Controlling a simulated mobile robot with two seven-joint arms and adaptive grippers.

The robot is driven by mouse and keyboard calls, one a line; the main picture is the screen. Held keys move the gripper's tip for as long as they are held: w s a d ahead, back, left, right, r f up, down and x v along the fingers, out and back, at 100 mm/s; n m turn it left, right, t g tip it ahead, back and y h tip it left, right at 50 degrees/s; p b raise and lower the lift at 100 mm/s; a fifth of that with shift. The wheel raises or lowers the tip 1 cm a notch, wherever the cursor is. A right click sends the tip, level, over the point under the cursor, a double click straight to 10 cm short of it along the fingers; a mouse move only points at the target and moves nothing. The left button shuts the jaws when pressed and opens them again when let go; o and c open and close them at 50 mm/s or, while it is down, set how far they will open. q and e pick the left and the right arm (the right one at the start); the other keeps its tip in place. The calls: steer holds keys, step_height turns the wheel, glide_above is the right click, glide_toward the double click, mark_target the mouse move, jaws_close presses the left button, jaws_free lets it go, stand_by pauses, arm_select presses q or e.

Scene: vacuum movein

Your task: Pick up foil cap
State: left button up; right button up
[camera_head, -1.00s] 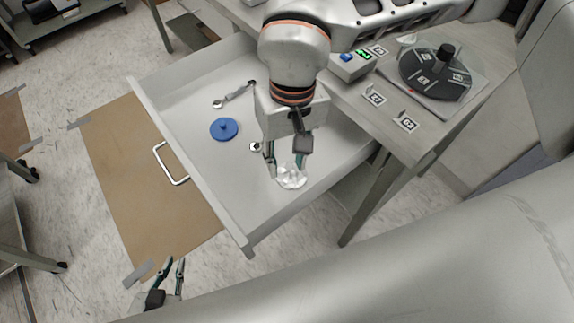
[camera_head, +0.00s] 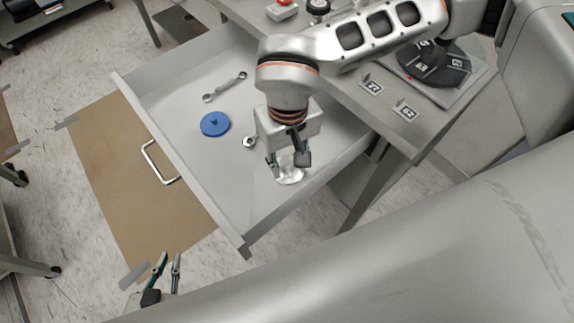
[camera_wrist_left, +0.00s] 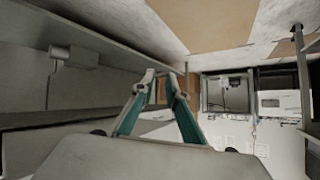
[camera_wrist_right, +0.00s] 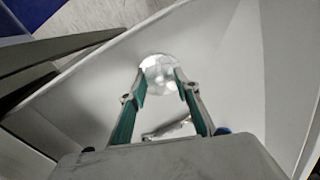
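The foil cap (camera_head: 290,176) is a shiny, crumpled silver piece in the open drawer, near its right front side. It also shows in the right wrist view (camera_wrist_right: 160,73), at the fingertips. My right gripper (camera_head: 287,163) points down at the cap with its fingers apart, one on each side of it. The fingertips are very close to the cap's edges; I cannot tell whether they touch. The cap looks to be on the drawer floor. My left gripper (camera_head: 166,262) is open and empty, outside the drawer at the lower left; it also shows in the left wrist view (camera_wrist_left: 161,76).
The grey drawer (camera_head: 180,163) also holds a blue disc (camera_head: 215,124), a wrench (camera_head: 224,87) and another metal tool end (camera_head: 249,141). Its raised walls surround the right gripper. A table (camera_head: 408,128) with a dark round device (camera_head: 433,62) stands at the right.

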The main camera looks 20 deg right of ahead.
steer(key=c, duration=0.9)
steer(key=shift+o, duration=0.2)
steer(key=shift+r, duration=0.15)
